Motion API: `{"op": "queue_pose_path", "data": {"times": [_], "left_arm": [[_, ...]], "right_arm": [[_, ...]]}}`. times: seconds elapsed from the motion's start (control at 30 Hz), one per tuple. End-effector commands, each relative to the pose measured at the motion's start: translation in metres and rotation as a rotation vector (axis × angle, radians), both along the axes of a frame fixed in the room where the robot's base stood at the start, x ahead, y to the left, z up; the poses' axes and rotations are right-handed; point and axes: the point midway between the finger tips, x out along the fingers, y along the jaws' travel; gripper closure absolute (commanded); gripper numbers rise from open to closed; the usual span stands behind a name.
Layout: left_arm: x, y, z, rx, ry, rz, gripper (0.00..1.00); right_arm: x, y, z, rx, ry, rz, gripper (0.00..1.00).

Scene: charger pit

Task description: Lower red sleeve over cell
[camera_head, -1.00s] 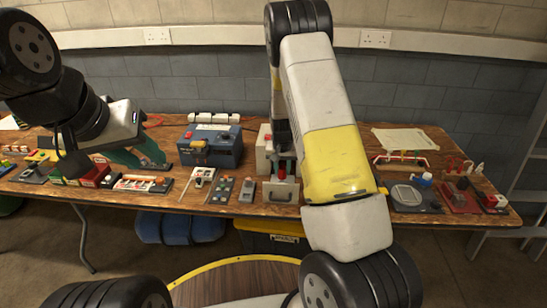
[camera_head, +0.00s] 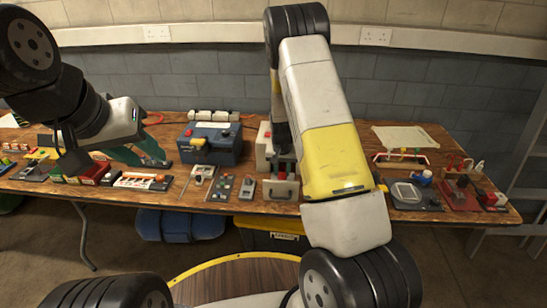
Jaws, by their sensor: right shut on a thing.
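My right gripper (camera_head: 284,164) reaches down in the middle of the table, over the pale charger box (camera_head: 281,190). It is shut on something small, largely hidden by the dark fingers. A small reddish bit (camera_head: 281,176) shows just below the fingers and seems to be the red sleeve. The cell is not distinguishable, so I cannot tell whether the sleeve is around it or above it.
A blue battery-like box (camera_head: 210,147) stands left of the charger. Small devices (camera_head: 246,188) lie along the front edge. My right arm covers the table right of the charger.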

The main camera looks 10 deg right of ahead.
Motion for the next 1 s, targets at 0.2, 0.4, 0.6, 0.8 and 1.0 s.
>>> {"op": "queue_pose_path", "data": {"times": [0.2,0.4,0.6,0.8,1.0], "left_arm": [[0.0,0.0,0.0,0.0,0.0,0.0,0.64],[0.0,0.0,0.0,0.0,0.0,0.0,0.64],[0.0,0.0,0.0,0.0,0.0,0.0,0.64],[0.0,0.0,0.0,0.0,0.0,0.0,0.64],[0.0,0.0,0.0,0.0,0.0,0.0,0.64]], "right_arm": [[0.0,0.0,-0.006,0.0,0.0,0.0,1.0],[0.0,0.0,-0.011,0.0,0.0,0.0,1.0],[0.0,0.0,-0.016,0.0,0.0,0.0,1.0],[0.0,0.0,-0.021,0.0,0.001,0.0,1.0],[0.0,0.0,-0.024,0.0,0.0,0.0,1.0]]}}
